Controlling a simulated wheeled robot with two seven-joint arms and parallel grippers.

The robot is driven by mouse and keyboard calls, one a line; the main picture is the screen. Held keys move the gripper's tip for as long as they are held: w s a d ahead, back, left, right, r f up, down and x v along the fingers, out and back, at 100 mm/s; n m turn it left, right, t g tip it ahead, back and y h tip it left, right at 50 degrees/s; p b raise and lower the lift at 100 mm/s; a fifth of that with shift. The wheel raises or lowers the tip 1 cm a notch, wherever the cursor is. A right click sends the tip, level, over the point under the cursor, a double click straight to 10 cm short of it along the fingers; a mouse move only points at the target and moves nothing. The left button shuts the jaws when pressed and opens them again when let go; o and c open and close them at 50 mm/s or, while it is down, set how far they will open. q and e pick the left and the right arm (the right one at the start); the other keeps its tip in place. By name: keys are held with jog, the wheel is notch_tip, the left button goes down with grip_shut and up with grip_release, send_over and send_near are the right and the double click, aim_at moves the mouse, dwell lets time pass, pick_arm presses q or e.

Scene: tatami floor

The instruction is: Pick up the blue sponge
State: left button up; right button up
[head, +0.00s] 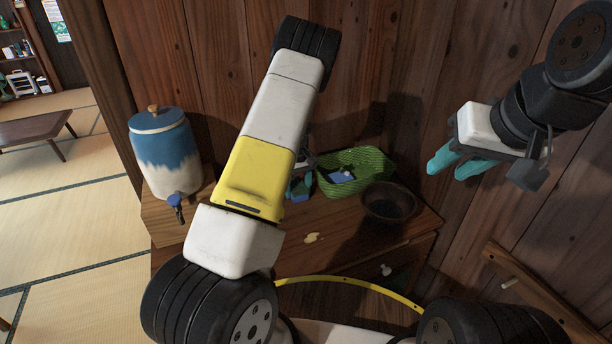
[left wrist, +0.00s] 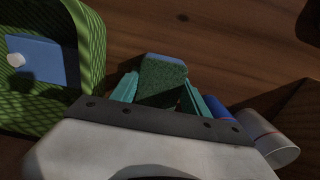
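The blue sponge (left wrist: 163,80) has a dark green scouring face and a blue edge. In the left wrist view it sits between the teal fingers of my left gripper (left wrist: 162,92), close against both. I cannot tell whether they press on it. In the head view my left arm hides most of this gripper (head: 299,187); a little of the blue sponge (head: 301,191) shows beside the green basket (head: 372,158). My right gripper (head: 447,170) hangs empty at the right, its teal fingers apart, away from the sponge.
A blue piece with a white part (head: 341,176) lies in the basket. A dark bowl (head: 389,204) stands right of it. A blue-and-white dispenser (head: 163,150) stands left. A grey and blue cylinder (left wrist: 270,143) lies close right of my left fingers. A wooden wall rises behind.

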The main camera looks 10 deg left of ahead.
aim_at(298, 190)
pick_arm(q)
jog(key=c, duration=0.6)
jog(key=shift+r, duration=0.5)
jog(key=shift+c, duration=0.2)
jog(key=r, duration=0.1)
jog(key=s+r, duration=0.1)
jog(key=shift+d+r, duration=0.2)
jog(key=shift+r, duration=0.15)
jog(key=s+d, duration=0.1)
jog(key=s, duration=0.3)
jog(key=s+d+r, duration=0.1)
jog(key=s, duration=0.4)
jog(key=s+d, duration=0.2)
jog(key=s, duration=0.3)
jog(key=shift+s+r, duration=0.15)
jog(key=shift+s, duration=0.1)
